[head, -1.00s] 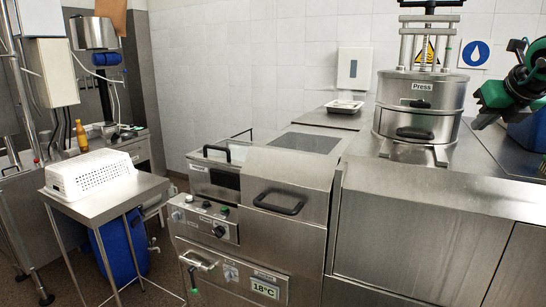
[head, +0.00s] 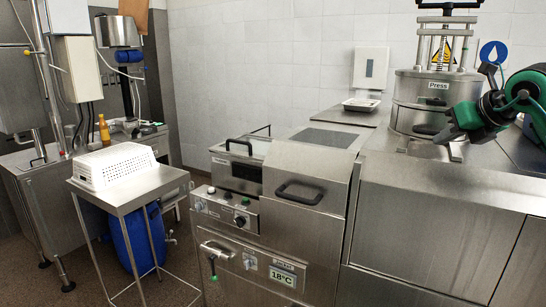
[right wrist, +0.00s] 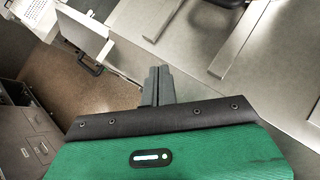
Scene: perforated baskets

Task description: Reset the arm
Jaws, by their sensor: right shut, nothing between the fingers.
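My right arm, green and black, comes in from the right edge of the head view. Its gripper (head: 452,131) is in front of the steel press (head: 436,88), above the counter. In the right wrist view the two dark fingers (right wrist: 157,86) are together with nothing between them. The green gripper body fills the bottom of that view. My left gripper is not in view.
A white perforated basket (head: 117,165) sits upside down on a small steel table (head: 140,193) at left. A steel unit with a black handle (head: 299,193) stands in the middle. A white tray (head: 361,104) lies on the back counter. A blue drum (head: 140,238) stands below the small table.

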